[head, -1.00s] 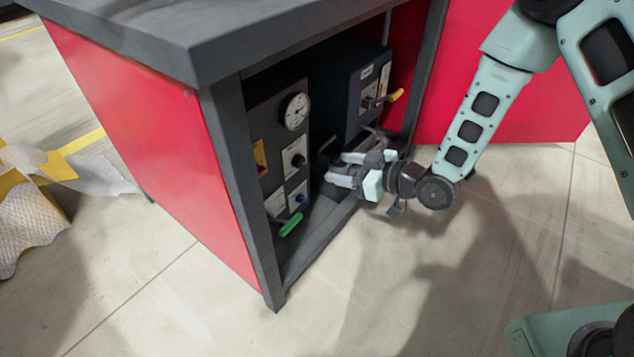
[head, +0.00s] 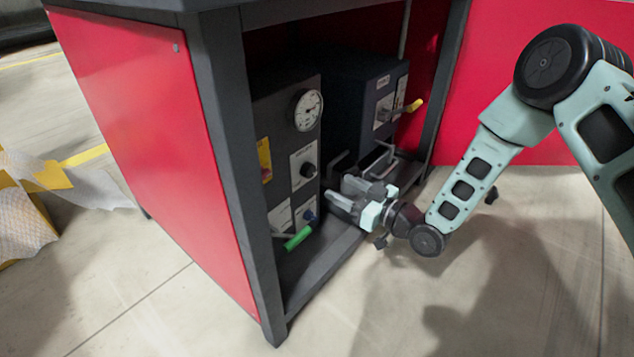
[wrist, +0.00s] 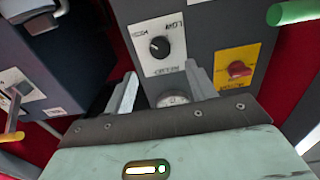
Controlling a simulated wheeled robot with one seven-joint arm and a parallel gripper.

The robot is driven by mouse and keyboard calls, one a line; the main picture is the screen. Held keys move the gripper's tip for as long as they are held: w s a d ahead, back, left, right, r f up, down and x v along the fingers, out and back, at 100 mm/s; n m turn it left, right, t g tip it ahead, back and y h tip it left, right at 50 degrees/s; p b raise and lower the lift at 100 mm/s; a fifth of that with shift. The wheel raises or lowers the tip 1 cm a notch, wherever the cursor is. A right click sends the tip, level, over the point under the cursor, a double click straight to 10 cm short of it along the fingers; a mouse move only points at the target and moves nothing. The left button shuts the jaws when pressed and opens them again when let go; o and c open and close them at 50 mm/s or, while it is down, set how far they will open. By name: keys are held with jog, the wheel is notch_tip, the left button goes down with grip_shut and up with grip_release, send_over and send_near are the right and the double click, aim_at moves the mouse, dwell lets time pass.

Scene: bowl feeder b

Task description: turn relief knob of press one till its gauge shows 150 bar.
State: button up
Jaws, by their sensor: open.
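The nearer dark press unit in the cabinet has a round white gauge (head: 307,109) and, below it, a black relief knob (head: 308,170) on a white plate. Its number is not legible, nor is the gauge reading. The wrist view shows the knob (wrist: 159,47) on a plate marked LOW, HIGH and RELIEF, upside down. There the gauge (wrist: 173,98) shows between my fingers, partly hidden by my gripper body. My gripper (head: 338,190) is open and empty, right of and slightly below the knob. In the wrist view my fingertips (wrist: 161,68) lie apart from the knob.
A red knob (wrist: 238,70) is on a yellow plate. A second unit with a yellow lever (head: 413,105) stands behind. The cabinet post (head: 238,190) edges the opening.

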aim_at(312, 172)
jog(key=b+x, duration=0.3)
jog(key=x, duration=0.4)
jog(key=shift+w+a+f, duration=0.15)
jog(key=shift+a, duration=0.05)
jog(key=shift+w+a, duration=0.35)
jog(key=shift+a, duration=0.1)
jog(key=c, duration=1)
